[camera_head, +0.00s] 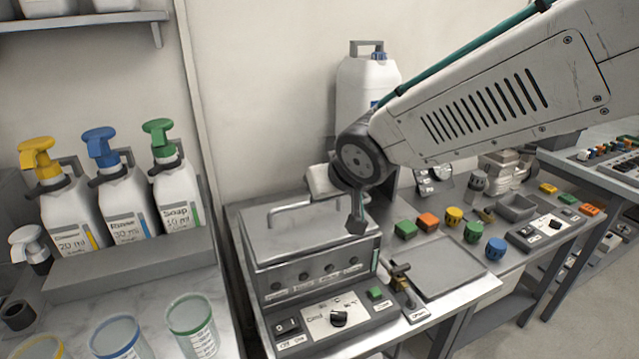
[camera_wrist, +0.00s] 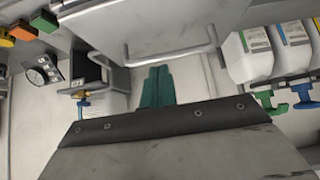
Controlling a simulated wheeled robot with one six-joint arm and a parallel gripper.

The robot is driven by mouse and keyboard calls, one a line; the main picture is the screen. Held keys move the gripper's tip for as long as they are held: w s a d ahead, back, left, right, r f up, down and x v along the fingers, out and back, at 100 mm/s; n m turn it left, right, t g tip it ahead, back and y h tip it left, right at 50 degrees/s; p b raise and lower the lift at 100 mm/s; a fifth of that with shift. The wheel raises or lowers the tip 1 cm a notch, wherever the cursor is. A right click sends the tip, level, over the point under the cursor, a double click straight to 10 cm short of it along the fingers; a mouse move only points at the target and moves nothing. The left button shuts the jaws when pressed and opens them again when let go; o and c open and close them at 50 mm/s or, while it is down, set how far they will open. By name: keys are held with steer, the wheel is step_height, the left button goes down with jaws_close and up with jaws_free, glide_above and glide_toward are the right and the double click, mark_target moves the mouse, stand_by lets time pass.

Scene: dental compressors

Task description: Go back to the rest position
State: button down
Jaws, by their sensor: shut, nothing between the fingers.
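My gripper (camera_head: 356,215) hangs from the wrist of my arm, pointing down over the right part of the lid of a metal box machine (camera_head: 312,245). In the wrist view my gripper (camera_wrist: 157,88) shows as two teal fingers pressed together with nothing between them. The lid handle (camera_head: 303,203) lies left of the gripper in the head view. The handle also crosses the wrist view (camera_wrist: 170,58) near the fingertips. I cannot tell whether the fingers touch the machine.
Pump bottles (camera_head: 118,195) stand on the left bench with rimmed cups (camera_head: 192,325) in front. A white jug (camera_head: 366,88) stands behind the machine. Several coloured blocks and cylinders (camera_head: 454,216) and a grey tray (camera_head: 440,264) lie to its right. Open air is above the benches.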

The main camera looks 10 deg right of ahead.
steer(key=s+d+m+g+h, duration=0.1)
steer(key=s+d+g, duration=0.2)
steer(key=s+d, duration=0.6)
steer(key=s+d+r+m+g+h, duration=0.1)
steer(key=s+d, duration=0.7)
steer(key=s, duration=0.8)
steer(key=m+g, duration=0.1)
steer(key=g, duration=0.1)
steer(key=shift+s+d+r+g, duration=0.2)
steer(key=shift+d+r+g, duration=0.1)
steer(key=shift+d+g, duration=0.1)
